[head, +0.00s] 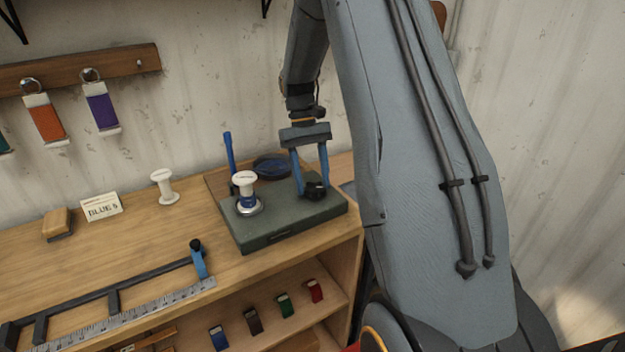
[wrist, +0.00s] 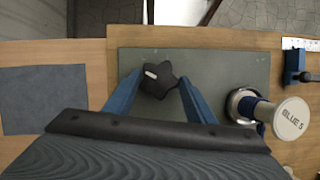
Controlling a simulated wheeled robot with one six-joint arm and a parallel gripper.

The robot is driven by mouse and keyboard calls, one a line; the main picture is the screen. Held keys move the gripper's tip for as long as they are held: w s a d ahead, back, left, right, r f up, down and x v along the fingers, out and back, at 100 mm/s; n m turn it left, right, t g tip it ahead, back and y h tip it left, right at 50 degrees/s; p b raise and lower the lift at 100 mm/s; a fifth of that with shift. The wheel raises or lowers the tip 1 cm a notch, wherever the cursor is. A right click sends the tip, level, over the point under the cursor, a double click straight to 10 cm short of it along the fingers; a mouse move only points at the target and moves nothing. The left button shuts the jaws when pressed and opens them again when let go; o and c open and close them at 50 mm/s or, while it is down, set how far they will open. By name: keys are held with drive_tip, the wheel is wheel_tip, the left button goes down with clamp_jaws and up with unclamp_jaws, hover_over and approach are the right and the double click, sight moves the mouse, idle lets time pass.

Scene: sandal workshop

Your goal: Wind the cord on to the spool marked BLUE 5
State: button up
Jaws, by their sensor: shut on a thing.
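A white spool (head: 245,179) stands upright on a metal seat on the green-grey winder box (head: 290,228). Its top reads BLUE 5 in the wrist view (wrist: 291,118), and blue cord is wrapped around its core. My gripper (head: 312,187) points down at the right of the box, its fingers on either side of a black star-shaped knob (wrist: 158,80), shut on it. The knob has a white mark on one lobe. A dark blue coil of cord (head: 272,166) lies behind the box. Whether cord runs from it to the spool is too small to tell.
A blue post (head: 229,152) rises behind the spool. A bare white spool (head: 163,187) and a BLUE 5 card (head: 101,207) stand left on the bench. A ruler (head: 130,312) with a black rail lies in front. Coloured tags (head: 102,108) hang on the wall.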

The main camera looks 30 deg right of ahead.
drive_tip(key=o, duration=1)
drive_tip(key=shift+o, duration=0.2)
drive_tip(key=shift+w+r, duration=0.1)
drive_tip(key=shift+r, duration=0.05)
drive_tip(key=b+v, duration=0.2)
drive_tip(key=v, duration=0.5)
drive_tip(key=shift+r, duration=0.3)
drive_tip(key=shift+w+d, duration=0.1)
